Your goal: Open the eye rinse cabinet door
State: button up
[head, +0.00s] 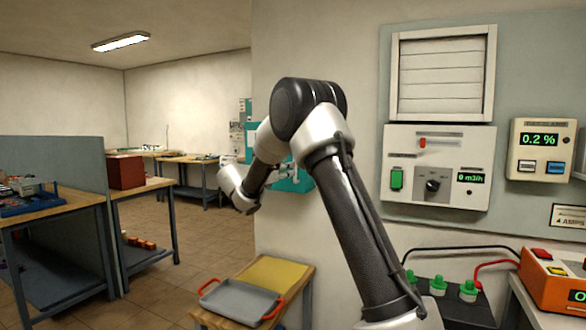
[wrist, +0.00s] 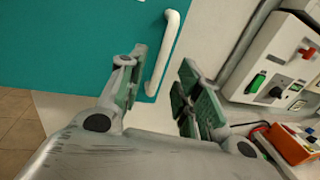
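The eye rinse cabinet is teal. In the head view a teal part of it (head: 300,183) shows on the wall behind my arm, which hides much of it. In the wrist view its teal door (wrist: 75,45) fills the upper left, with a white bar handle (wrist: 167,50) near its right edge. My gripper (wrist: 163,62) is open. Its left finger overlaps the door close to the handle, and its right finger is to the right of the handle. The handle lies between the fingers in the picture; I cannot tell how deep. The door looks shut.
A wall panel with controls (head: 437,168) and a gas meter (head: 541,150) are to the right. A low table with a grey tray (head: 240,300) stands below. An orange device (head: 553,285) is at lower right. Workbenches (head: 140,187) stand left; the tiled floor between is clear.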

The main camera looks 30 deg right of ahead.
aim_at(295, 178)
jog(key=x, duration=0.6)
jog(key=shift+d, duration=0.25)
grip_shut()
